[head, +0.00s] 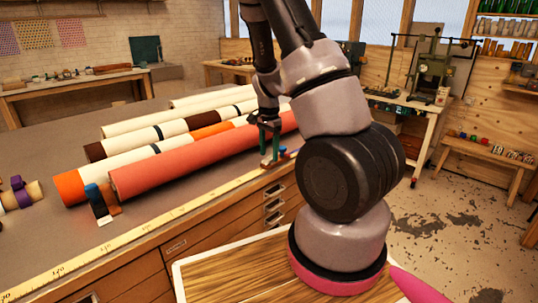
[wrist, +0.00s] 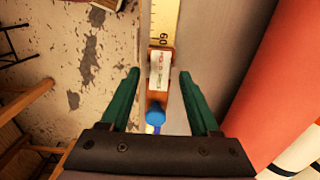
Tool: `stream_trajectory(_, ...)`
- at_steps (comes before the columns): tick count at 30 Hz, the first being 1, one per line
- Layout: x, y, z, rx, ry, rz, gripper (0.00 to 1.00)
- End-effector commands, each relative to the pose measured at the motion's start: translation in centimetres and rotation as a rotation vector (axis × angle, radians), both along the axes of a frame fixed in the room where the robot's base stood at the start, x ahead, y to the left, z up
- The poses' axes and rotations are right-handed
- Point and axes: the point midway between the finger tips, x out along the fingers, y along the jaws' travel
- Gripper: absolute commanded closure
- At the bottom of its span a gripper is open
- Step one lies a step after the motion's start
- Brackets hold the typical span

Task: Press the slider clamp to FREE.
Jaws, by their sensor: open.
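The slider clamp, an orange-brown block (wrist: 160,68) with a white label and a round blue knob (wrist: 155,117), lies at the table edge beside the yellow ruler strip. The label's words are too small to read. My gripper (wrist: 159,76) has green fingers spread apart with nothing between them, and the block shows below and between them in the wrist view. In the head view my gripper (head: 270,157) hangs over the table edge at the end of the red roll, largely covering the clamp there. I cannot tell whether a finger touches it.
A long red roll (head: 200,158) lies close beside my gripper, with several cream, orange and brown-banded rolls (head: 130,158) behind it. A blue and orange holder (head: 97,203) stands at the red roll's near end. The yellow ruler (head: 150,213) runs along the table's front edge.

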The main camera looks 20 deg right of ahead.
Motion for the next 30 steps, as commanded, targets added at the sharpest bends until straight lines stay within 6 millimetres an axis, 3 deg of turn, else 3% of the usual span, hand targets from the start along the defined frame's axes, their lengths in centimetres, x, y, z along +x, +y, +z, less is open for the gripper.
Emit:
stream_trajectory(4, -0.05, -0.01, -1.06, 0.001, 0.001, -0.001, 0.38)
stream_trajectory(13, -0.04, 0.02, -1.25, 0.001, 0.000, -0.001, 0.38)
stream_trajectory(18, -0.03, 0.03, -1.24, 0.001, 0.000, -0.001, 1.00)
stream_trajectory(30, 0.07, -0.50, -1.30, 0.103, 0.039, -0.006, 1.00)
